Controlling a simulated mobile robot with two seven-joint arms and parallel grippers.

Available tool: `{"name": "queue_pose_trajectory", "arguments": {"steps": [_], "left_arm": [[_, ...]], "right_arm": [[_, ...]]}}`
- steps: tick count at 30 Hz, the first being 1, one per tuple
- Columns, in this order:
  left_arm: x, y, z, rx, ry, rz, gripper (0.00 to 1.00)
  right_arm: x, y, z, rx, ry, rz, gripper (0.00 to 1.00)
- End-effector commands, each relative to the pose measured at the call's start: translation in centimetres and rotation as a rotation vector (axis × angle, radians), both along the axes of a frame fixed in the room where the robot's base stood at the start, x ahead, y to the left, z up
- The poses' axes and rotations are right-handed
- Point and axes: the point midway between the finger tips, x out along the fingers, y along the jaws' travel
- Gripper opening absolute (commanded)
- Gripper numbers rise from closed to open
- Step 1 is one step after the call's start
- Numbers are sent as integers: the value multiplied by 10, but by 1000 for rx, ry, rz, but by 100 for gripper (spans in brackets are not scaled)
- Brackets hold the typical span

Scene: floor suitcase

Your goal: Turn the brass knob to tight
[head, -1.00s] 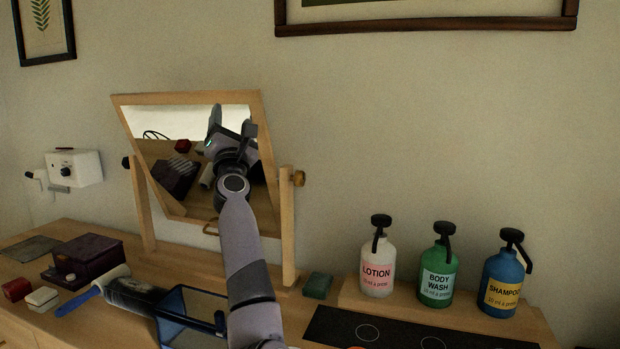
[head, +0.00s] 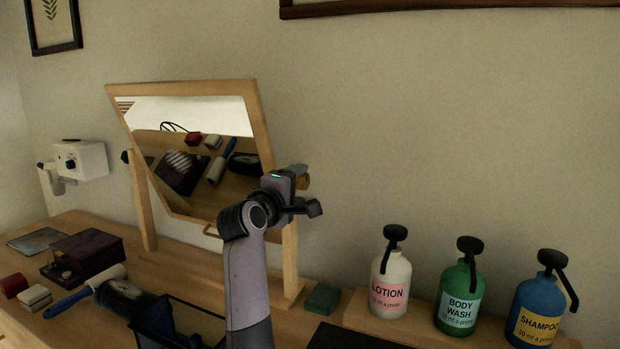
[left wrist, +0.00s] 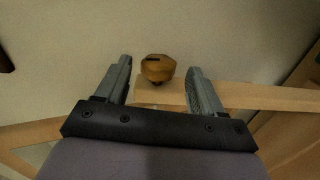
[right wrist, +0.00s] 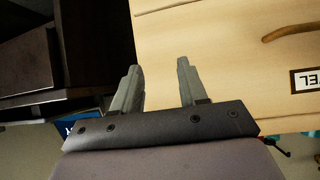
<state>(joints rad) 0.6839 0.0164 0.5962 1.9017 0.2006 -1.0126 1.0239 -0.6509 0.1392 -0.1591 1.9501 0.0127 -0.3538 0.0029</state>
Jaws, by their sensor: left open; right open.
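The brass knob (left wrist: 158,69) is a faceted golden-brown knob with a dark mark on top, at the right post of the tilting mirror (head: 258,128). In the left wrist view it lies between my two spread fingers, with gaps on both sides. In the head view the knob (head: 304,178) is mostly hidden behind my left gripper (head: 305,190), which is open at the top of the post. Contact cannot be told. My right gripper (right wrist: 158,67) is open and empty near a pale wooden drawer front (right wrist: 225,60).
Lotion (head: 390,283), body wash (head: 460,297) and shampoo (head: 538,310) pump bottles stand at right. A green block (head: 322,298) lies by the post. A blue bin (head: 165,325), brush and dark box (head: 90,252) are at left. A white wall box (head: 85,160) hangs beyond.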

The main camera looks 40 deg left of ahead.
Motion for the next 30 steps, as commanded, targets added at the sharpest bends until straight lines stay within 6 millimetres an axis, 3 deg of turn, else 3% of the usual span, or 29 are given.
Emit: {"name": "queue_pose_trajectory", "arguments": {"steps": [12, 26, 27, 30], "left_arm": [[46, 14, 2, 0, -2, -1, 68], [54, 17, 1, 0, -3, 0, 68], [54, 17, 1, 0, -3, 0, 61], [54, 17, 1, 0, -3, 0, 29]], "right_arm": [[-1, 0, 9, 0, 2, 0, 43], [0, 0, 10, 0, 2, 0, 43], [0, 0, 10, 0, 2, 0, 43], [0, 0, 10, 0, 2, 0, 43]]}}
